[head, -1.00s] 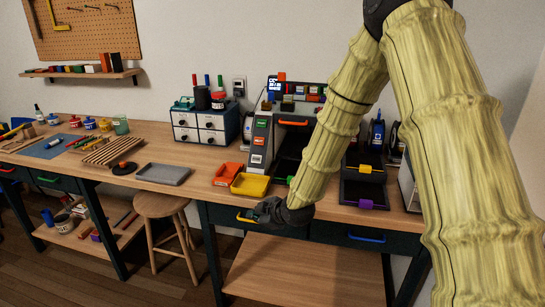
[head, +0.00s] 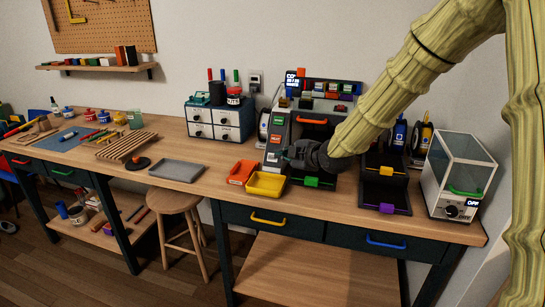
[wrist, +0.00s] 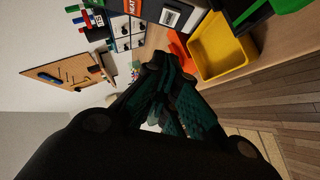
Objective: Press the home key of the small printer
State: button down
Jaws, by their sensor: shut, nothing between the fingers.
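The small printer (head: 315,113) stands on the bench against the wall, with an orange handle at its front. Its sloped grey key panel (head: 285,116) has a green key (head: 278,121), a red key (head: 275,139) and a pale lower key near my gripper. The pale key (wrist: 170,17) and the red key lettered HEAT (wrist: 133,6) show at the top of the wrist view. No home label is readable. My gripper (head: 287,154) is shut and empty beside the lower panel; its fingertips (wrist: 166,62) appear apart from the pale key. My arm hides the printer's right front.
An orange bin (head: 241,172) and a yellow bin (head: 266,184) sit left of and below my gripper. A green-handled tray (head: 312,182) lies under it. Black bins (head: 385,185) and a clear-walled box (head: 459,175) stand to the right. A grey tray (head: 177,171) lies left.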

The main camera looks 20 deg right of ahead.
aim_at(273, 157)
jog(key=shift+w, duration=0.1)
jog(key=shift+d+f+p+x, duration=0.2)
jog(key=shift+d+p+x, duration=0.15)
jog(key=shift+x, duration=1.75)
jog(key=shift+d+f+p+x, duration=0.2)
jog(key=shift+d+p+x, duration=0.2)
jog(key=shift+x, duration=1.75)
jog(key=shift+d+f+p+x, duration=0.15)
jog(key=shift+d+p+x, duration=0.2)
jog(key=shift+x, duration=1.75)
jog(key=shift+w, duration=0.1)
